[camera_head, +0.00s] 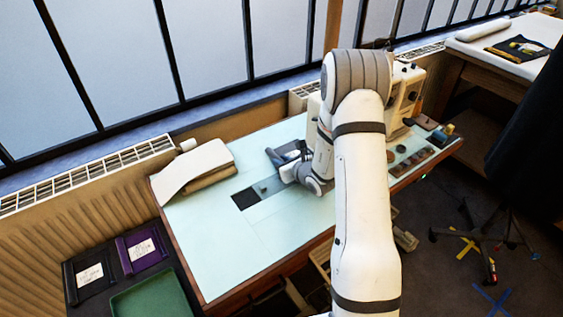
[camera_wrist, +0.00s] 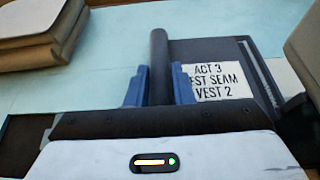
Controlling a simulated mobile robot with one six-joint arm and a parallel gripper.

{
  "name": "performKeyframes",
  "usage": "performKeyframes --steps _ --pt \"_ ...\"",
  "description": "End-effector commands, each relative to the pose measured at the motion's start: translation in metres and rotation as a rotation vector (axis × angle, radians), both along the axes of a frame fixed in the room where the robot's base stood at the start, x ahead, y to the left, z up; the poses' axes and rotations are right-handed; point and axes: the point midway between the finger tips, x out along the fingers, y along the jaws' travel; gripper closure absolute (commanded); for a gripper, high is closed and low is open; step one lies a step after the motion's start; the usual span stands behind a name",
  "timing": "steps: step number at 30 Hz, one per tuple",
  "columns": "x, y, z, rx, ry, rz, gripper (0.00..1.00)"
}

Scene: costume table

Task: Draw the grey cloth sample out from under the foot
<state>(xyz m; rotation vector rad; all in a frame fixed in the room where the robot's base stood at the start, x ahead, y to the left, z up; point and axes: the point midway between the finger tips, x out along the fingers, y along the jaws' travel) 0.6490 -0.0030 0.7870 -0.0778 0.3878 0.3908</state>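The grey cloth sample (camera_wrist: 205,55) is dark, with a white label reading ACT 3 and VEST 2 and a rolled edge (camera_wrist: 159,62) on its left. In the head view the sample (camera_head: 291,149) lies at the left of the sewing machine (camera_head: 404,95). My gripper (camera_wrist: 160,88) has its blue fingers on either side of the roll, and they look closed against it. In the head view my gripper (camera_head: 277,164) is low over the table, partly covered by my arm. The presser foot is hidden behind my arm, and I cannot see how the sample meets it.
A folded cream pad (camera_head: 195,167) lies at the table's back left. A dark square (camera_head: 245,198) is set in the pale table top (camera_head: 225,245). A black sample (camera_head: 90,274), a purple sample (camera_head: 143,250) and a green tray (camera_head: 152,299) sit lower left. The table's front left is clear.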

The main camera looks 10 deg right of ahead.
Motion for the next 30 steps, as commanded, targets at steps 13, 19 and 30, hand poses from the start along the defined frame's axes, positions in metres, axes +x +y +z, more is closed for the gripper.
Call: performKeyframes --steps 13,19,30 --pt "-0.001 0.003 -0.001 0.000 0.000 0.001 1.00" --pt "-0.004 0.017 -0.002 0.000 -0.001 -0.001 1.00" --pt "-0.012 0.045 -0.002 -0.001 0.000 -0.015 1.00"
